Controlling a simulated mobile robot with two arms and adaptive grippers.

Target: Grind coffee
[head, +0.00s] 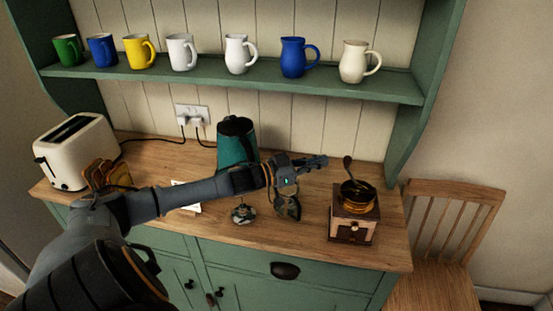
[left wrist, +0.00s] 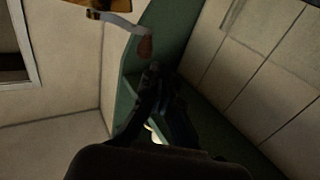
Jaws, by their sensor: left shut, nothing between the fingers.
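The coffee grinder (head: 354,222) stands upright near the right end of the wooden worktop. It has a wooden body with a small drawer, a brass-coloured bowl and a dark crank (head: 347,167) that rises on its left side. My left gripper (head: 322,161) is shut and empty, with its fingertips just left of the crank's knob. They look apart from it, though the depth is hard to judge. In the left wrist view the crank's arm (left wrist: 119,20) and brown knob (left wrist: 145,48) show just beyond the shut fingertips (left wrist: 154,70). My right gripper is not in view.
A teal kettle (head: 236,146) stands behind my left arm. A toaster (head: 76,151) and bread slices (head: 108,175) are at the left. A small patterned object (head: 243,214) stands below my wrist. Mugs and jugs line the green shelf (head: 225,80) above. A chair (head: 450,230) is at the right.

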